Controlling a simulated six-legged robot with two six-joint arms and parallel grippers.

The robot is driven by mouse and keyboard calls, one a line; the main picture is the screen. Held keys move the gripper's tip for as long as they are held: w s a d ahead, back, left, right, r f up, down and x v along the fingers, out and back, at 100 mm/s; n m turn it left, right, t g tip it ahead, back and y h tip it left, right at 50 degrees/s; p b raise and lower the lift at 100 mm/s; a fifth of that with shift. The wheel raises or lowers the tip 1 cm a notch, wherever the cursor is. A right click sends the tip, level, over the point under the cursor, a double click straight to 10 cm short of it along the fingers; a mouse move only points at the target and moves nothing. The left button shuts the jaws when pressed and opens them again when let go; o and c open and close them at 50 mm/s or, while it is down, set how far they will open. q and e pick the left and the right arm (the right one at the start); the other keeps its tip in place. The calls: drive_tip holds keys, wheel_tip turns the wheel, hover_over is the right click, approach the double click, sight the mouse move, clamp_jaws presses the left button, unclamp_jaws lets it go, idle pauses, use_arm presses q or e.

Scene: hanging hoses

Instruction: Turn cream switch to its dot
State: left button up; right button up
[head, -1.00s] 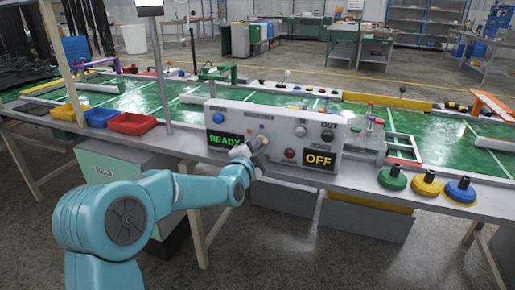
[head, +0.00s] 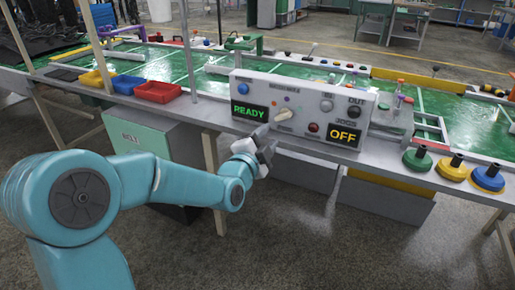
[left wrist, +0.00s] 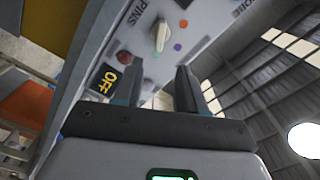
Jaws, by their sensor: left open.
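The cream switch (head: 284,114) is on the front of the grey control panel (head: 305,90), right of the green READY display. It is a long knob, lying slanted in the head view. Small coloured dots sit near it; which one it points to I cannot tell. In the left wrist view the cream switch (left wrist: 161,36) stands beyond my fingers, with an orange dot (left wrist: 183,23) and a purple dot (left wrist: 177,46) beside it. My left gripper (head: 266,146) is open and empty, below and in front of the switch, apart from it. My right gripper is out of view.
The panel also has a blue knob (head: 240,87), a red button (head: 313,127) and an OFF display (head: 344,135). Coloured bins (head: 157,92) stand left of it; green, yellow and blue round pieces (head: 453,168) stand right.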

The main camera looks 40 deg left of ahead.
use_arm(q)
drive_tip(key=v, duration=0.5)
drive_tip(key=shift+s+d, duration=0.1)
drive_tip(key=shift+s, duration=0.15)
